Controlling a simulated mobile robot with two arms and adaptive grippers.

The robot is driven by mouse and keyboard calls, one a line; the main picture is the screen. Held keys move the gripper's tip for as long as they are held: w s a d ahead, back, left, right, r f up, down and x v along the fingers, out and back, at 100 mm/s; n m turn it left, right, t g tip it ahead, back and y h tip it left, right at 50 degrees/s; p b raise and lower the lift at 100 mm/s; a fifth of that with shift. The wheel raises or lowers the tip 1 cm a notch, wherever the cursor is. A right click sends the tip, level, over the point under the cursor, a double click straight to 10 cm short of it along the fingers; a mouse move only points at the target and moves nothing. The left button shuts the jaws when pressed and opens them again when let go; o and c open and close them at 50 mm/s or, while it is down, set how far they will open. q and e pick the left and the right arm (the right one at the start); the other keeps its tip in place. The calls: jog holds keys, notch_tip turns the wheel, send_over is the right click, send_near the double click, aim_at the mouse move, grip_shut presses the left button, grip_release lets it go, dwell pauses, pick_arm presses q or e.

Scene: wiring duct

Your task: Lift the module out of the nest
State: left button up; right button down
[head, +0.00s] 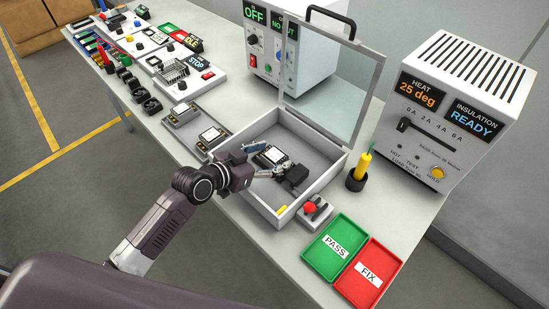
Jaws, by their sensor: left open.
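The module (274,154), a small dark piece with a white label, sits in a nest inside a grey open-topped box (257,201). The box's clear lid stands raised. My left gripper (262,159) is inside the box area, with its fingers apart on either side of the near part of the module. I cannot tell whether the fingers touch it. The nest is largely hidden by the gripper and module. My right gripper is not in view.
Green PASS (335,248) and red FIX (368,272) trays lie at the front right. A red-knobbed switch (314,208) and a yellow probe in a dark holder (360,168) stand near the box. Two similar modules (212,136) lie left of it. A HEAT/INSULATION tester (440,115) stands behind right.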

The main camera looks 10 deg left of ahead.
pick_arm(q)
jog(key=shift+c, duration=0.5)
jog(key=c, duration=1.3)
jog(key=shift+c, duration=0.3)
jog(key=shift+r, duration=0.15)
